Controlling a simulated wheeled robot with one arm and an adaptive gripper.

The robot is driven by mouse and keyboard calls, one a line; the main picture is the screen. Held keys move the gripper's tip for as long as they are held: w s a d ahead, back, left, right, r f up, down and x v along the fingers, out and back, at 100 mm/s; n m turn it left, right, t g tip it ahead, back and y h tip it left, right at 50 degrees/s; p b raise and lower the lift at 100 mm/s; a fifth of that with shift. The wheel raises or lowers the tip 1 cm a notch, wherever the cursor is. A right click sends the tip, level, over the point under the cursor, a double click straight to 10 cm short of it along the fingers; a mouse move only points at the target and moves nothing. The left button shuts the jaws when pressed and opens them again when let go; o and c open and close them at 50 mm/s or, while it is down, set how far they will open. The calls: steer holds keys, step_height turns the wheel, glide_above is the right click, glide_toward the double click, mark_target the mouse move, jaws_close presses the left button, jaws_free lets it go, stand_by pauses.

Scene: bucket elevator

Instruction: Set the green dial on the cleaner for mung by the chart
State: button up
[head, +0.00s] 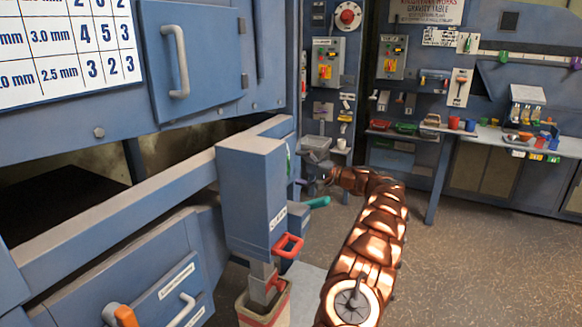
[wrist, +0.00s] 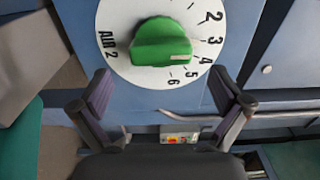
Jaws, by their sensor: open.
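The green dial (wrist: 162,43) sits on a round white face in the wrist view. The face shows 2, 3, 4, 5 and 6 down its right side and "AIR 2" at the left. The dial's pale mark is at its lower right, around 4 to 5; I cannot tell which exactly. My gripper (wrist: 163,97) is open and empty, its fingers apart below the dial and not touching it. In the head view my gripper (head: 318,178) is by the grey-blue box, partly hidden. The chart (head: 75,50) is at the top left, cropped; its crop names are out of view.
The box (head: 250,195) carries a red handle (head: 289,246) above a bin (head: 263,307). A teal handle (head: 318,202) sticks out near my gripper. A bench (head: 500,142) with cups and bottles stands at the back right. Floor (head: 470,255) at the right is clear.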

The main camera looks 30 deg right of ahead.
steer(key=v, duration=0.8)
steer(key=shift+r, duration=0.1)
